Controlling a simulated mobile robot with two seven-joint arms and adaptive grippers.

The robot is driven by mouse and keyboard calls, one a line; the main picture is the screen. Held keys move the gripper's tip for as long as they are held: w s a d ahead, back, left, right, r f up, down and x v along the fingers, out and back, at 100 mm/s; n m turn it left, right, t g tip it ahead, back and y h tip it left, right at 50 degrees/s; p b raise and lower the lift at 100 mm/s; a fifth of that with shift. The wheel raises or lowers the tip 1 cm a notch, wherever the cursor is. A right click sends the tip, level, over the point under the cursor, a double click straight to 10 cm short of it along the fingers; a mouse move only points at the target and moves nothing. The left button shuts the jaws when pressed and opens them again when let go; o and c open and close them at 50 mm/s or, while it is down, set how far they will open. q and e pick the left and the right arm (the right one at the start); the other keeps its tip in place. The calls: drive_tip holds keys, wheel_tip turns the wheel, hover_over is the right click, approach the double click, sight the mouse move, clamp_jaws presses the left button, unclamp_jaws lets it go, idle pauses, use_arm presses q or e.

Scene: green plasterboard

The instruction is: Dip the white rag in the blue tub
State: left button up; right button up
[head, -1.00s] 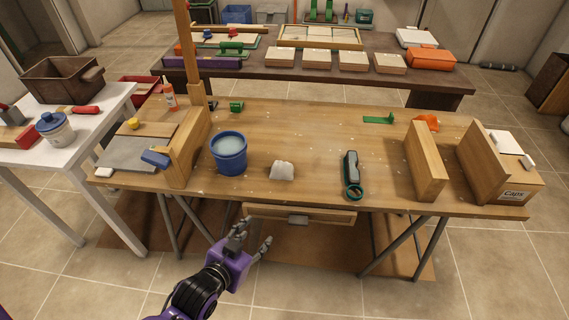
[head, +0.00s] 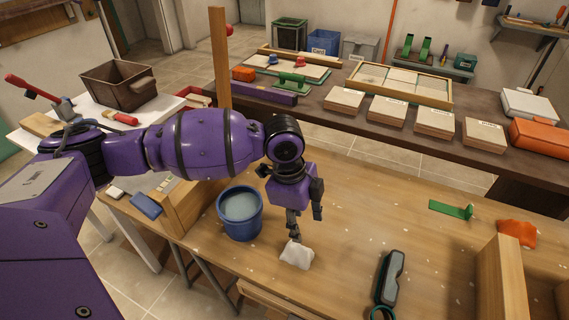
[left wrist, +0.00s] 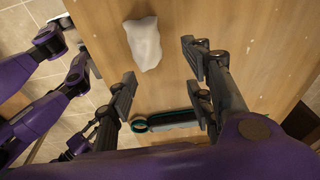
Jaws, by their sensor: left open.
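The white rag (head: 297,255) lies crumpled on the wooden workbench, and it also shows near the top of the left wrist view (left wrist: 143,42). The blue tub (head: 240,215) stands upright just left of the rag and holds pale liquid. My left gripper (head: 306,226) hangs open and empty above the rag, with its fingers pointing down. In the left wrist view its fingers (left wrist: 160,64) are spread, and the rag lies beyond their tips. Other purple and dark parts of mine show at the left of that view, but I cannot make out the right gripper's jaws.
A black and green tool (head: 391,280) lies on the bench right of the rag. A wooden post (head: 220,60) rises behind the tub. A wooden block (head: 503,280) stands at the right. A green piece (head: 450,209) and an orange one (head: 516,232) lie farther back.

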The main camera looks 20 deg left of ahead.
sight(298, 245)
use_arm(q)
drive_tip(key=shift+s+a+g, duration=0.2)
drive_tip(key=shift+s+g, duration=0.1)
drive_tip(key=shift+s, duration=0.1)
drive_tip(key=shift+s+f+m, duration=0.15)
drive_tip(key=shift+s+f, duration=0.2)
drive_tip(key=shift+f, duration=0.2)
drive_tip(key=shift+s+f+m, duration=0.15)
drive_tip(key=shift+s+f, duration=0.15)
drive_tip(key=shift+f, duration=0.5)
drive_tip(key=shift+w+d+f, duration=0.1)
drive_tip(key=shift+d+f, duration=0.05)
drive_tip(key=shift+f, duration=1)
drive_tip(key=shift+d+f, duration=0.15)
drive_tip(key=shift+f, duration=1)
use_arm(e)
drive_tip(key=shift+s+a+f, duration=0.1)
drive_tip(key=shift+s+f, duration=0.2)
drive_tip(key=shift+s, duration=0.5)
use_arm(q)
drive_tip(key=shift+c, duration=0.5)
clamp_jaws()
use_arm(e)
drive_tip(key=shift+s+f, duration=0.2)
drive_tip(key=shift+s, duration=0.4)
